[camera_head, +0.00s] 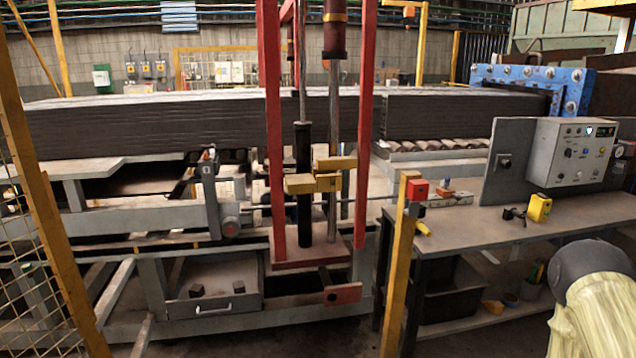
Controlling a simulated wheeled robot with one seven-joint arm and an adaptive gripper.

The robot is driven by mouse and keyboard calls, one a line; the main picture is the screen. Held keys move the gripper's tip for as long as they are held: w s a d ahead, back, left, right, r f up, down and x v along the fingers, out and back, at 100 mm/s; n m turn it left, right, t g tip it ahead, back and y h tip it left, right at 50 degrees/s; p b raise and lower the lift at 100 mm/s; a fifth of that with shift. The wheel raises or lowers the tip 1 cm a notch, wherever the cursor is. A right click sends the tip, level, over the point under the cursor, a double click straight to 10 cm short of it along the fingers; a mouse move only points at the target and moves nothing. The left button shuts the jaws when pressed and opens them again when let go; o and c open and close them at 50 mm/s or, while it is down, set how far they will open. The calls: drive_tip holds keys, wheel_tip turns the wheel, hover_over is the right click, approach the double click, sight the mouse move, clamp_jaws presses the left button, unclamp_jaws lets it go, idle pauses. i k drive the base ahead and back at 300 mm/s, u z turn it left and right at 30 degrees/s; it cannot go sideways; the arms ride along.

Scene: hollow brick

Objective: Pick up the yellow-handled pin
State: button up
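A small yellow handle-like piece (423,228) lies at the left end of the workbench (480,232), close to the yellow post. It may be the yellow-handled pin, but it is too small to be sure and no pin shaft can be made out. A larger yellow block-shaped object (539,207) stands on the bench in front of the control box, with a small dark item beside it. Part of my arm, pale with a dark rounded joint, shows at the lower right. My gripper is outside the picture.
A yellow post (400,265) with a red box stands at the bench's left end. A grey control box (572,152) stands at the back of the bench. A red frame (272,130) and long machine are to the left. The bench's front middle is clear.

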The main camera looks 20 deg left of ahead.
sight(420, 225)
drive_tip(key=u, duration=0.3)
drive_tip(key=i, duration=1.5)
drive_tip(key=z, duration=0.5)
